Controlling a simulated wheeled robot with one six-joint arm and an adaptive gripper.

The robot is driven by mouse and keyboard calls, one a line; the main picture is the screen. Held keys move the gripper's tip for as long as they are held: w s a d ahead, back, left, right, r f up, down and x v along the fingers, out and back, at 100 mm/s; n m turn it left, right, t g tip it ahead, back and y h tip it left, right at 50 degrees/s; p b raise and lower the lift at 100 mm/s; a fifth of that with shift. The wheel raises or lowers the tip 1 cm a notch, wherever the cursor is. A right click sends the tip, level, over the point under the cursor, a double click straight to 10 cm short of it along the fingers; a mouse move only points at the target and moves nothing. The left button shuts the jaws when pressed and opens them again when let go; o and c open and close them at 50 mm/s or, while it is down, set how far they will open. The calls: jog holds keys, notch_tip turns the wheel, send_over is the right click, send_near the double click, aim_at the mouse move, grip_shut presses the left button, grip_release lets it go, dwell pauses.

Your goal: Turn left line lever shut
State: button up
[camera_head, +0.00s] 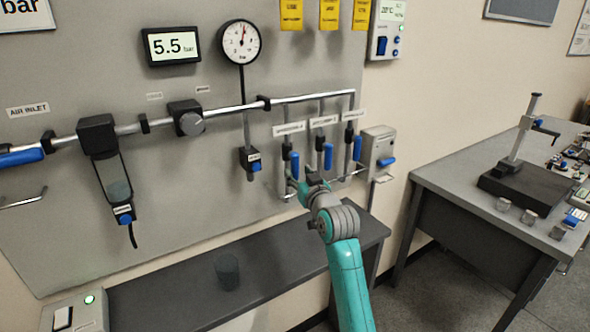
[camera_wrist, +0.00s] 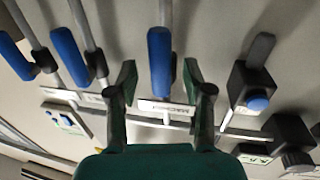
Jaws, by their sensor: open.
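The left line lever (camera_head: 294,165) is a blue handle on the leftmost of three vertical branch pipes on the grey panel. It hangs upright, in line with its pipe. In the wrist view the left line lever (camera_wrist: 160,62) appears between my fingers, with its label behind it. My gripper (camera_wrist: 160,82) is open, one dark green finger on each side of the blue handle, with gaps visible on both sides. In the head view my gripper (camera_head: 308,184) is at the lower end of that lever, partly hidden by my wrist. Whether the fingertips reach the lever's depth I cannot tell.
The middle lever (camera_head: 328,157) and right lever (camera_head: 357,148) hang close by on the right. A black valve with a blue tip (camera_head: 250,160) is on the left. A grey shelf (camera_head: 170,295) runs below. A wall box with a blue handle (camera_head: 378,150) stands right.

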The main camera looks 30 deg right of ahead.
aim_at(297, 170)
jog(key=shift+w+d, duration=0.2)
jog(key=shift+w, duration=0.7)
jog(key=shift+w+d, duration=0.15)
jog(key=shift+w, duration=0.7)
grip_shut()
